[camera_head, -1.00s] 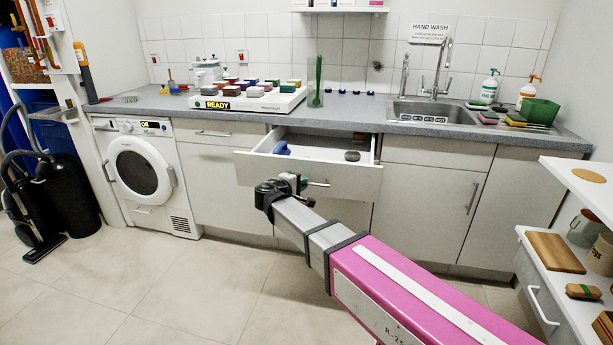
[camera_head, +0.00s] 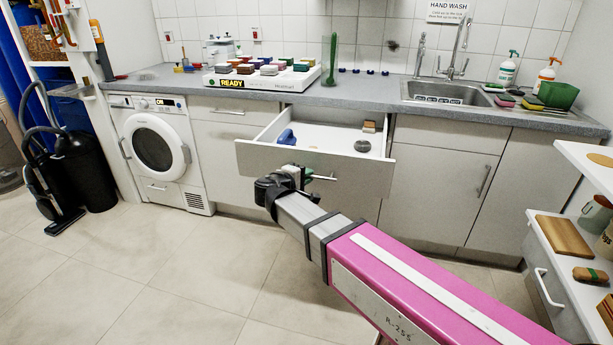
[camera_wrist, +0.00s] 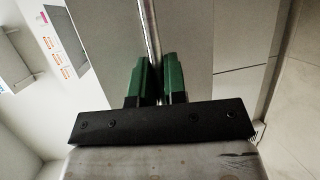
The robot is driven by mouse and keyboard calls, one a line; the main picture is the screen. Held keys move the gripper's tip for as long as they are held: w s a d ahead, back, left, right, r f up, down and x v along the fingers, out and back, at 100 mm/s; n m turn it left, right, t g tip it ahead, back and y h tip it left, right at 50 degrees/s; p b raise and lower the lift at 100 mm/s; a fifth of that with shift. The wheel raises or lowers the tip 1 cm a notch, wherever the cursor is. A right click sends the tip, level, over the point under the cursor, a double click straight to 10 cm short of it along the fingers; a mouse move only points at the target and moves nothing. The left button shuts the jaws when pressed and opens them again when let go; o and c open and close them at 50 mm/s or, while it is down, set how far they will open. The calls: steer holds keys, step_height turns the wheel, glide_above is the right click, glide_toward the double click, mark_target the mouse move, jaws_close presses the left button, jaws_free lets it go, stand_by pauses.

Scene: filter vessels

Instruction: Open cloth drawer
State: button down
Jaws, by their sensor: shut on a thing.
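The drawer (camera_head: 345,176) under the counter stands well open, its front pulled out from the cabinet. Inside it I see a blue thing (camera_head: 287,137), a small brown-and-white block (camera_head: 369,127) and a dark round piece (camera_head: 362,146). My gripper (camera_head: 300,179) is at the drawer's front face, left of its middle. In the wrist view its green fingers (camera_wrist: 159,80) are shut on the metal bar handle (camera_wrist: 150,35), which runs between them. In the head view my arm hides most of the handle.
A washer (camera_head: 158,150) stands left of the drawer. The counter (camera_head: 375,93) above holds a white tray labelled READY (camera_head: 225,82) and a sink (camera_head: 440,92). A shelf unit (camera_head: 560,245) stands at the right. The floor (camera_head: 180,265) at left front is clear.

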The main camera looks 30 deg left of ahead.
steer(key=c, duration=1.2)
jaws_free()
steer(key=v, duration=1)
steer(key=shift+s, duration=0.4)
steer(key=shift+w, duration=0.1)
steer(key=w+d+f+m+g+h, duration=0.1)
steer(key=w+d+f+m+g, duration=0.15)
steer(key=w+d+f, duration=0.6)
steer(key=w+d+f+m+g+h, duration=0.1)
steer(key=w+d+m+g, duration=0.2)
steer(key=d, duration=1)
steer(key=w+d+f+m+g+h, duration=0.15)
steer(key=w+d+f+g, duration=0.35)
steer(key=d, duration=0.5)
steer(key=d+f+m+g+y, duration=0.1)
steer(key=d+f+m+y, duration=0.1)
steer(key=d, duration=0.8)
steer(key=d+f+m+g+y, duration=0.2)
steer(key=d+f+m, duration=0.1)
steer(key=d, duration=0.7)
steer(key=d+f+m+g+y, duration=0.2)
steer(key=d+m, duration=0.3)
steer(key=d, duration=0.5)
steer(key=shift+w+d+f, duration=0.3)
steer(key=shift+w+f, duration=0.1)
steer(key=shift+f, duration=0.45)
